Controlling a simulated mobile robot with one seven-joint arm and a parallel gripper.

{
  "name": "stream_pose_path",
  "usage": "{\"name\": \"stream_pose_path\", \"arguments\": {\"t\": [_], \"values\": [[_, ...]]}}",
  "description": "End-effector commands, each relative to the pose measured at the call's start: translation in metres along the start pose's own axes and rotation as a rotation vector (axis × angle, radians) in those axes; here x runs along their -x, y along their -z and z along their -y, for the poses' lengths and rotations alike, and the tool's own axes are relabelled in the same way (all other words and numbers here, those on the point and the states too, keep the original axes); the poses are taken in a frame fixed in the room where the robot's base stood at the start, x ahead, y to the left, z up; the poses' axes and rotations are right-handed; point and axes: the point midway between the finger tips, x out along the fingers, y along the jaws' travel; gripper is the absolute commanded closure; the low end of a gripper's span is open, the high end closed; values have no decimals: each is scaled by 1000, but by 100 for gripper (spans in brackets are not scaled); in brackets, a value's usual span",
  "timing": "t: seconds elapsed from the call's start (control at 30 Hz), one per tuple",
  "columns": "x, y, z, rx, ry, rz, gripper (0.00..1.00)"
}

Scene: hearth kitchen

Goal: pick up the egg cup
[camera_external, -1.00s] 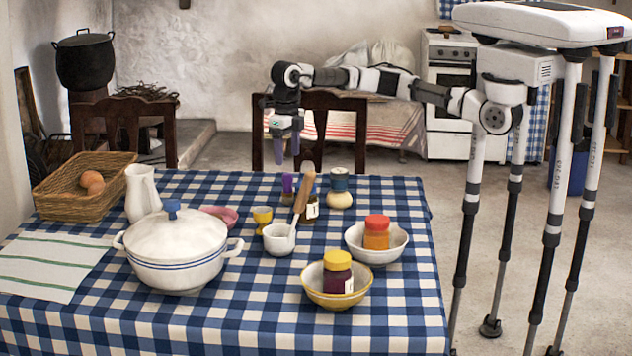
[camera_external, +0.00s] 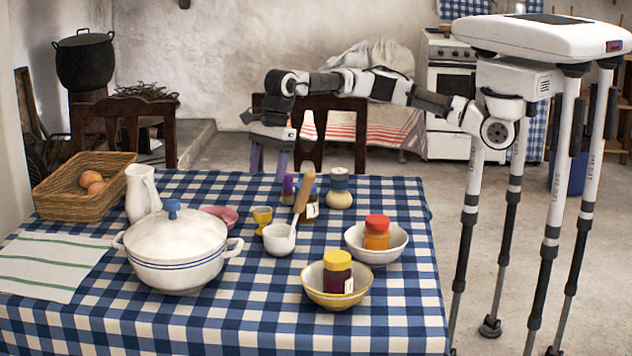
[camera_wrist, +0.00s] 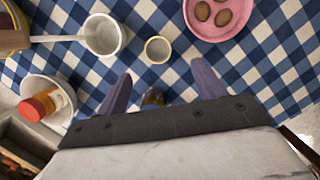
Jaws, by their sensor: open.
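The egg cup (camera_external: 262,218) is small and yellow and stands upright on the checked tablecloth, between the pink dish (camera_external: 221,215) and the white mortar (camera_external: 279,238). In the wrist view the egg cup (camera_wrist: 158,50) shows from above as a pale round opening with a thin rim, just beyond the fingertips. My gripper (camera_external: 268,168) is open and empty, above and behind the egg cup near the table's far edge. In the wrist view its purple fingers (camera_wrist: 161,75) are spread wide, with nothing between the tips but cloth.
The mortar holds a wooden-handled tool (camera_external: 303,197). Small bottles (camera_external: 311,205) and a jar (camera_external: 339,192) stand right of the egg cup. A lidded white pot (camera_external: 176,250) stands front left. Two bowls with jars, white (camera_external: 391,250) and yellow-rimmed (camera_external: 320,297), stand right.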

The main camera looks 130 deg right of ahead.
Motion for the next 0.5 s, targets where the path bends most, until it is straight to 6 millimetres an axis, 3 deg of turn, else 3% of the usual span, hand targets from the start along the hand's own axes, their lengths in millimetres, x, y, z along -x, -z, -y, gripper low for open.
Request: {"name": "stream_pose_path", "arguments": {"t": [0.2, 0.5], "values": [[-43, 0, -2, -2, -4, -2, 31], [-66, 1, -1, -3, -2, -2, 31]]}}
